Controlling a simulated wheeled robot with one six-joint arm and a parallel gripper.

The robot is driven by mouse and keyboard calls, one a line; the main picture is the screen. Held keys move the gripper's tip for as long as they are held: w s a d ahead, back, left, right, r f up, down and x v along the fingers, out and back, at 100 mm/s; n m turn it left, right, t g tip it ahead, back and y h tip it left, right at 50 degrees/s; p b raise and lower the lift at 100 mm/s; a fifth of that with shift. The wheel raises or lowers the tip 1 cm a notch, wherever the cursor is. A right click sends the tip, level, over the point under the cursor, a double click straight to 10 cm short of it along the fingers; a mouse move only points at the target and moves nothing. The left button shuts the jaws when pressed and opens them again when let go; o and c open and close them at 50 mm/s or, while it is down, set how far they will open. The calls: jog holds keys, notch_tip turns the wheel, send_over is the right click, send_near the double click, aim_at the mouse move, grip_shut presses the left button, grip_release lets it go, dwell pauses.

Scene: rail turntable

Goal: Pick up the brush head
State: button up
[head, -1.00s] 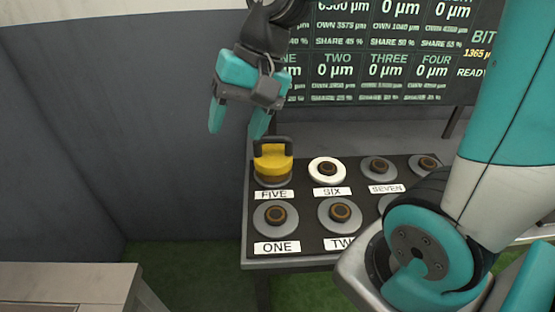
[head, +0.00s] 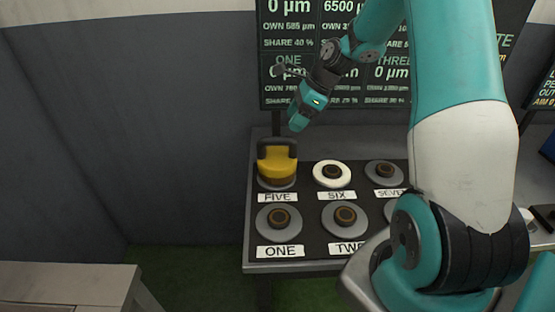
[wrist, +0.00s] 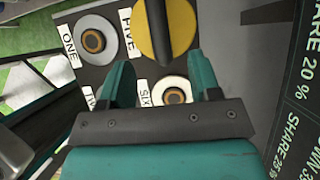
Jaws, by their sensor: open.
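The brush head appears to be the yellow block with a brownish lower band and a black handle (head: 277,163). It stands upright on the place labelled FIVE. It also shows at the top of the wrist view (wrist: 168,22), partly cut off by the frame edge. My gripper (head: 297,122) is above and slightly right of the brush head, tilted, apart from it. In the wrist view my gripper (wrist: 158,72) has its two teal fingers apart with nothing between them, and the brush head lies beyond the fingertips.
A dark rack board (head: 311,211) carries grey round seats, labelled ONE (head: 279,222), TWO (head: 345,218) and SEVEN (head: 384,173). A white disc (head: 331,174) sits on SIX. A display board (head: 290,70) stands behind. A grey table (head: 66,282) is at lower left.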

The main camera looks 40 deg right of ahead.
aim_at(277, 141)
jog(key=x, duration=0.3)
jog(key=shift+w+a+f, duration=0.1)
jog(key=shift+a+f, duration=0.1)
jog(key=shift+f, duration=0.1)
jog(key=shift+p+x, duration=1.05)
jog(key=shift+x, duration=1.65)
jog(key=shift+a+r, duration=0.1)
jog(key=shift+r, duration=0.05)
grip_shut()
jog(key=shift+w+r, duration=0.1)
